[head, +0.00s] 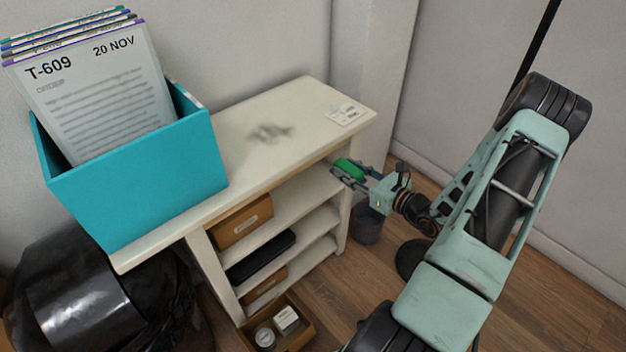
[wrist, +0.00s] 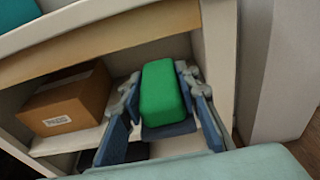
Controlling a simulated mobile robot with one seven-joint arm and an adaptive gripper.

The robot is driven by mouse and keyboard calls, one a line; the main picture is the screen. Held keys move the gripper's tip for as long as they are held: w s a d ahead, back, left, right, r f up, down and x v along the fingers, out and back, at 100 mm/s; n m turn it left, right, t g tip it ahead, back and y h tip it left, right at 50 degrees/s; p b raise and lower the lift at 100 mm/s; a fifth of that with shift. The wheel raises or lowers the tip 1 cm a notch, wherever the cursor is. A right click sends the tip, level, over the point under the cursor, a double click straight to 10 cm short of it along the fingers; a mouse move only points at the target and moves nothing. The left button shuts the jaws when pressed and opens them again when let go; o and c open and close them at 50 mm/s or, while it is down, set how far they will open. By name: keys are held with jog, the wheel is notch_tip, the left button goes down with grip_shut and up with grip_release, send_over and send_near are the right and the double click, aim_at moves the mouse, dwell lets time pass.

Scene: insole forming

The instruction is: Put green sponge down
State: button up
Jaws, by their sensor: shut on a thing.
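The green sponge (head: 349,169) is a rounded block. My gripper (head: 352,176) is shut on it in front of the shelf unit's open side, near its right end and just below the top. In the wrist view the sponge (wrist: 166,91) sits between the fingers of my gripper (wrist: 164,100), with blue pads on both sides and below. Behind it are the upper shelf opening and the right side panel. I cannot tell whether the sponge touches any shelf surface.
The cream shelf unit (head: 305,95) has a dark smudge and a paper label (head: 345,113) on top. A teal box (head: 140,185) of folders stands at its left. A cardboard box (head: 238,223) occupies the upper shelf's left part. A dark bin (head: 368,226) stands on the floor beside the unit.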

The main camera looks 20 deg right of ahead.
jog(key=w+a+f+b, duration=0.2)
jog(key=w+a+f, duration=0.1)
jog(key=w, duration=0.3)
jog(key=b, duration=0.2)
send_over(317, 185)
jog(key=f, duration=0.5)
jog(key=shift+s+d+f, duration=0.1)
jog(key=shift+s+f, duration=0.1)
jog(key=shift+s, duration=0.1)
jog(key=shift+w+f, duration=0.15)
jog(key=shift+w+f+b, duration=0.15)
jog(key=shift+f+b, duration=0.2)
jog(key=shift+f, duration=0.55)
jog(key=shift+w+f+b, duration=0.1)
jog(key=shift+f+b, duration=0.25)
jog(key=shift+f, duration=0.5)
jog(key=shift+f, duration=0.1)
jog(key=shift+f, duration=0.15)
jog(key=o, duration=1.1)
jog(key=shift+o, duration=0.2)
